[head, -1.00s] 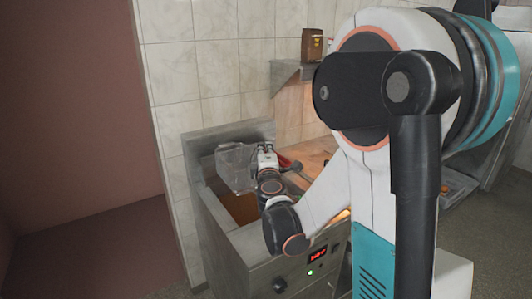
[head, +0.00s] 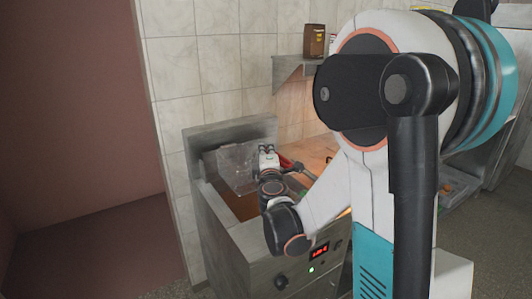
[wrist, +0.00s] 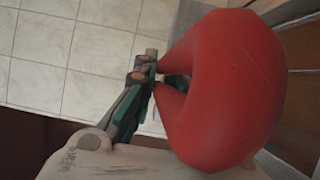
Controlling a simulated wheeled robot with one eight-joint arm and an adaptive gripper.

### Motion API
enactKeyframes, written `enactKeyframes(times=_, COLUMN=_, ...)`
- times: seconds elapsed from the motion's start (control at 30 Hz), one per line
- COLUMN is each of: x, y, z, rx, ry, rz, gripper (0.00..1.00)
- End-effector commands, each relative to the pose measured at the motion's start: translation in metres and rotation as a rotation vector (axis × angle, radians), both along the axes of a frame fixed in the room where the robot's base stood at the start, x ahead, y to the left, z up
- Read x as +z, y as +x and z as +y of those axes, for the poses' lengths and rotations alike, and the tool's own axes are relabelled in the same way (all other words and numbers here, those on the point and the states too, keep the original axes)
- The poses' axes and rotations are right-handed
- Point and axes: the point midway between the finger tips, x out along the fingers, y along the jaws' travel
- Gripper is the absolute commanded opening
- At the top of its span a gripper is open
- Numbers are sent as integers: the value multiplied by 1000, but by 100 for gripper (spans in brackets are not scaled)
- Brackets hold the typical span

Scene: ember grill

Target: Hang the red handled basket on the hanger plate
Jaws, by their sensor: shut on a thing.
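The fryer basket, a see-through wire mesh, shows in the head view (head: 236,168) above the left part of the fryer well, against the metal back panel (head: 225,134). This panel may be the hanger plate; I cannot tell. A red handle (head: 288,163) shows just right of my gripper. In the wrist view, the thick red handle loop (wrist: 245,85) fills the right half. My gripper (head: 267,150) is shut on the handle; its dark fingers (wrist: 152,75) meet the loop at its left side. The basket's hook and any contact with the panel are hidden.
The fryer (head: 250,238) has an open well with brownish oil (head: 240,205) and a front display (head: 319,251). A wall shelf (head: 295,66) holds a brown box (head: 315,42). My arm blocks the right side. A tiled wall (head: 205,70) stands behind.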

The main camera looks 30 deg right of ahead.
Motion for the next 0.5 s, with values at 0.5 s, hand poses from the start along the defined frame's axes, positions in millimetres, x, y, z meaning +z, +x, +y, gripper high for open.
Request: enactKeyframes(times=0.5, x=-10, y=0, z=0, rx=0, ry=0, rz=0, gripper=25)
